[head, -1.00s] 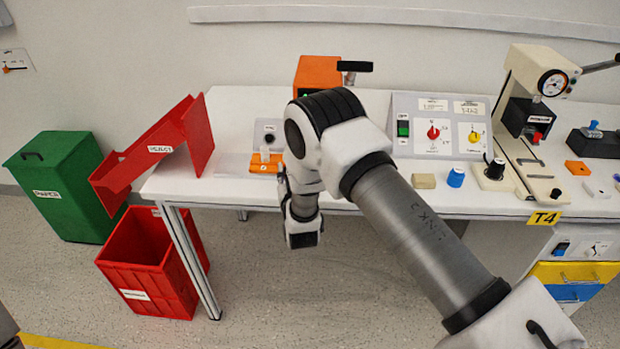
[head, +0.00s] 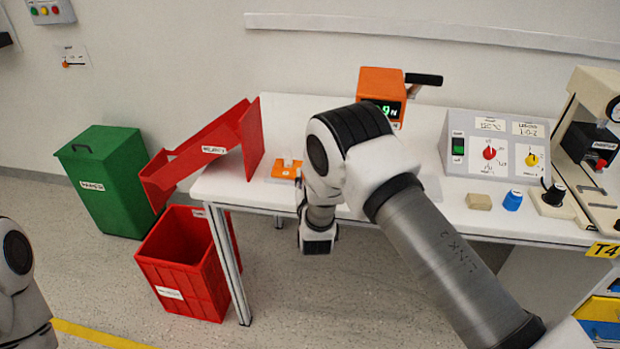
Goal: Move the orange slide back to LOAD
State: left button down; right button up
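The orange slide (head: 286,169) lies on the white table near its left end, close to the red sloped chute. A small pale piece shows on top of it. My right arm crosses the picture from the lower right. Its elbow hides the bench just right of the slide, and its wrist hangs in front of the table's front edge. The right gripper cannot be made out. Only a piece of my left arm shows at the left edge, without its gripper. No LOAD marking is readable.
The red chute (head: 208,151) stands left of the slide, above a red bin (head: 190,265) and beside a green bin (head: 110,180). An orange display box (head: 383,92) is behind my elbow. A switch panel (head: 495,145), a beige block (head: 478,201) and a blue knob (head: 513,200) are at right.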

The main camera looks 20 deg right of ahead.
jog(key=shift+o, duration=0.2)
jog(key=shift+w+a+f, duration=0.1)
jog(key=shift+a, duration=0.05)
jog(key=shift+s, duration=0.45)
jog(key=v, duration=1.1)
jog(key=shift+a, duration=0.15)
